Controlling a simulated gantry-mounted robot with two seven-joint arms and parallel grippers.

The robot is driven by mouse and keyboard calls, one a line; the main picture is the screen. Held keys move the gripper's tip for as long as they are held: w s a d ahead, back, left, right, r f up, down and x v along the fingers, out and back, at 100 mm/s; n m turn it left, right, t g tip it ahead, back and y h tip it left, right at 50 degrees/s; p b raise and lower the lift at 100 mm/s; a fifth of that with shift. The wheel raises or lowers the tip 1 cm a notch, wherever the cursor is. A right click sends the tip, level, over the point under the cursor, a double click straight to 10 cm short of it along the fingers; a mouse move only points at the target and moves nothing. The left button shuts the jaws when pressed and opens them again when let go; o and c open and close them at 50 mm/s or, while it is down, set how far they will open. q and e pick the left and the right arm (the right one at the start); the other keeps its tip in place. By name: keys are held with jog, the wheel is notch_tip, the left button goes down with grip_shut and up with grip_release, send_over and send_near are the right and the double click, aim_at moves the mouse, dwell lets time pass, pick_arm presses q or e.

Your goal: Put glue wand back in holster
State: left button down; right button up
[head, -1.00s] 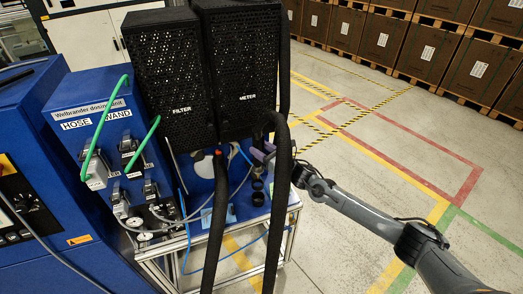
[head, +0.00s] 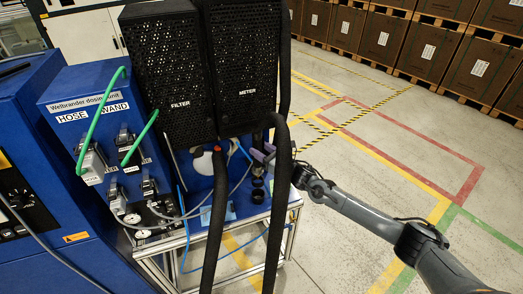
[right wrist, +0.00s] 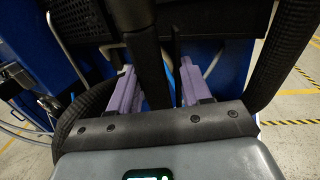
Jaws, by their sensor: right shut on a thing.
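My right gripper (head: 263,153) is beside the black hose, under the METER box. In the right wrist view its two purple fingers (right wrist: 157,68) stand on either side of a dark upright cylinder, which appears to be the glue wand (right wrist: 147,62). The gripper is shut on it. In the head view the wand is mostly hidden by the hose and boxes. Two small black ring-shaped cups (head: 258,196) sit on the blue cart just below the gripper; they may be the holster, but I cannot tell for sure. My left gripper is not in view.
A thick black hose (head: 281,200) hangs close in front of the gripper, and a second hose (head: 217,195) is further left. The METER box (head: 243,70) and FILTER box (head: 170,80) stand above. A blue dosing unit (head: 85,85) is left. The floor at right is open.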

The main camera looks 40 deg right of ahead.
jog(key=shift+f+b, duration=0.65)
jog(key=shift+f, duration=0.1)
jog(key=shift+f+b, duration=1.35)
jog(key=shift+f, duration=0.15)
jog(key=o, duration=0.9)
jog(key=shift+c, duration=0.2)
jog(key=shift+f, duration=0.25)
jog(key=shift+c, duration=0.5)
jog(key=shift+r, duration=0.15)
jog(key=s+d+p, duration=0.1)
jog(key=s+p, duration=0.6)
jog(key=s, duration=0.4)
jog(key=shift+d, duration=0.2)
